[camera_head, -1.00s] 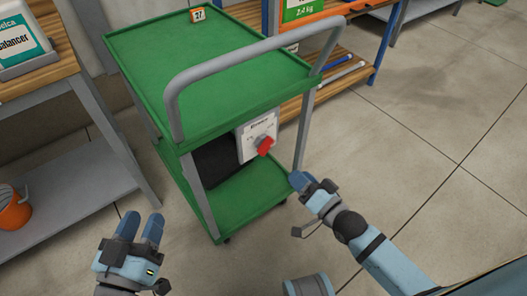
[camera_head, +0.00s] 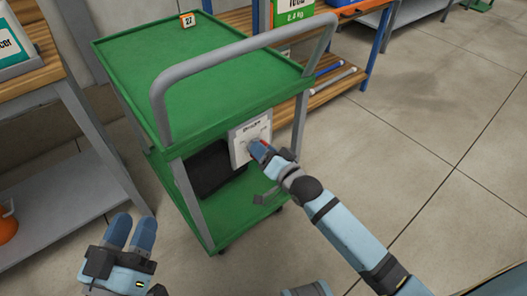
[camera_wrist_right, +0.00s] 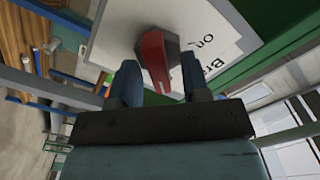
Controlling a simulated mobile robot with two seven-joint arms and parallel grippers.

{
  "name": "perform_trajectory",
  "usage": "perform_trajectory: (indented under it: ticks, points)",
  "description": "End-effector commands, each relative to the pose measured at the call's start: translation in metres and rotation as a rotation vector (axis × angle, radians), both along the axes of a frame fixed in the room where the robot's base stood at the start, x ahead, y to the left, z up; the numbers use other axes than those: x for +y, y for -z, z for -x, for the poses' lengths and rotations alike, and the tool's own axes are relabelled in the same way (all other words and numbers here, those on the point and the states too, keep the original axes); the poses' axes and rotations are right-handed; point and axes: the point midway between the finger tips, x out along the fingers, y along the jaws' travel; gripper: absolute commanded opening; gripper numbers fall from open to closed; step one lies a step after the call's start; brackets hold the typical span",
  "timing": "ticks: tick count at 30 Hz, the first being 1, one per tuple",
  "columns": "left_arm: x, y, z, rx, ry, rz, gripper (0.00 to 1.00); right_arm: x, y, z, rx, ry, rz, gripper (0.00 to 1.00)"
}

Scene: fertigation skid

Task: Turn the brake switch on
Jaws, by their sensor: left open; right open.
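The brake switch is a red knob (camera_wrist_right: 156,60) on a white plate (camera_head: 240,143) fixed to the green trolley (camera_head: 205,85). The plate's lettering, partly cut off, includes "on" in the right wrist view. My right gripper (camera_wrist_right: 160,80) is open, with one finger on each side of the red knob; I cannot tell whether they touch it. In the head view the right gripper (camera_head: 262,150) covers most of the knob. My left gripper (camera_head: 131,232) is open and empty, low at the left, away from the trolley.
The trolley's grey handle (camera_head: 250,50) arches above the switch. A wooden-topped bench (camera_head: 40,60) stands at the left. A shelf unit (camera_head: 335,80) with tubes is behind the trolley. The floor (camera_head: 450,130) to the right is clear.

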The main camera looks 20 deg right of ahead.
Motion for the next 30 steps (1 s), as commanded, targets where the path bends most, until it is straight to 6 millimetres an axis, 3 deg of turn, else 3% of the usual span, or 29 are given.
perform_trajectory:
  ticks: [3,9,17,24,30]
  points:
    - [0.0,0.0,0.0,0.0,0.0,0.0,0.43,0.0,0.0,0.0,0.0,0.0,0.0,0.43]
    - [0.0,0.0,0.0,0.0,0.0,0.0,0.43,0.0,0.0,0.0,0.0,0.0,0.0,0.0]
    - [0.0,-0.004,0.0,-0.005,-0.001,0.001,0.43,0.0,-0.001,0.001,-0.004,0.0,0.011,0.0]
    - [0.003,-0.029,0.002,-0.071,-0.021,0.03,0.43,0.0,-0.004,0.001,-0.034,-0.001,0.1,0.0]
    - [0.016,0.012,-0.002,0.116,-0.063,-0.095,0.43,0.001,-0.006,0.001,-0.085,-0.001,0.247,0.0]
